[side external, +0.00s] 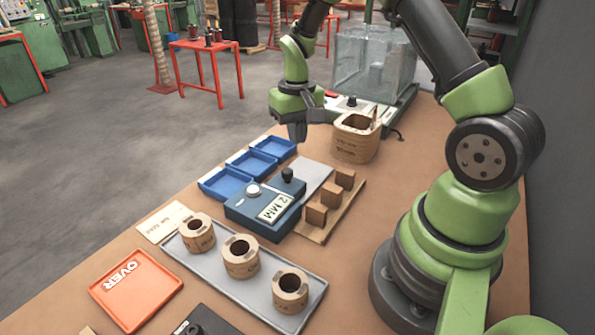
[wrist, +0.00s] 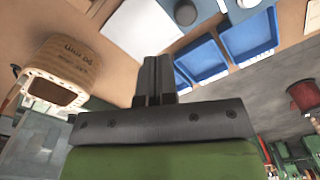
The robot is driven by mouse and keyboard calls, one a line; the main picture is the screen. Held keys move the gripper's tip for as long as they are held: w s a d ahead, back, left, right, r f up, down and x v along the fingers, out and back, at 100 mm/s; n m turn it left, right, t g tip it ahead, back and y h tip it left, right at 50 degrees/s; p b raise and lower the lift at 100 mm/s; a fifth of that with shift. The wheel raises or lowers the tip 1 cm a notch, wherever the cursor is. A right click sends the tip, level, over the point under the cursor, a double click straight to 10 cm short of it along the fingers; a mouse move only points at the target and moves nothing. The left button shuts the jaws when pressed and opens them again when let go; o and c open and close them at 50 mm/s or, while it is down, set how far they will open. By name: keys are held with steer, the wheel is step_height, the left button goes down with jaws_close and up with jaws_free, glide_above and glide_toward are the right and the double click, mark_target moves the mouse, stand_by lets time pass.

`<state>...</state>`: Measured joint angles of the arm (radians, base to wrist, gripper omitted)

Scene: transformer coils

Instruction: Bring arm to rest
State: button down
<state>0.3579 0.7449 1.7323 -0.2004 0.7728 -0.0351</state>
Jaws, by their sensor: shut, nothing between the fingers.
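My gripper (side external: 298,131) hangs in the air above the far part of the table, pointing down. Its fingers are shut and empty, and they show pressed together in the wrist view (wrist: 157,62). In the side view the gripper is just left of a large tan coil bin (side external: 352,142) and above and behind the blue trays (side external: 252,165). In the wrist view the bin (wrist: 68,65) is to the left of the fingers and the blue trays (wrist: 204,60) are to the right. The arm is bent over the table from the right.
Three tan coils (side external: 241,262) stand on a grey tray (side external: 215,272). A blue gauge (side external: 262,212) with a display and a board of wooden blocks (side external: 317,214) stand mid-table. An orange OVER tray (side external: 136,288) is at front left. A clear box (side external: 372,65) stands at the back.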

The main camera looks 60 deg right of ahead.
steer(key=shift+r, duration=0.15)
steer(key=s+a+r+t, duration=0.2)
steer(key=s+a+r, duration=0.15)
steer(key=r, duration=0.25)
steer(key=s+a+r+n+t, duration=0.1)
steer(key=s+a+r, duration=0.25)
steer(key=r, duration=0.25)
steer(key=s+a+r+t, duration=0.2)
steer(key=a+r, duration=0.2)
steer(key=r, duration=0.2)
steer(key=s+a+r+n+t+y, duration=0.1)
steer(key=s+a+t+y, duration=0.1)
steer(key=s, duration=0.6)
steer(key=shift+a+r, duration=0.25)
steer(key=shift+a, duration=0.55)
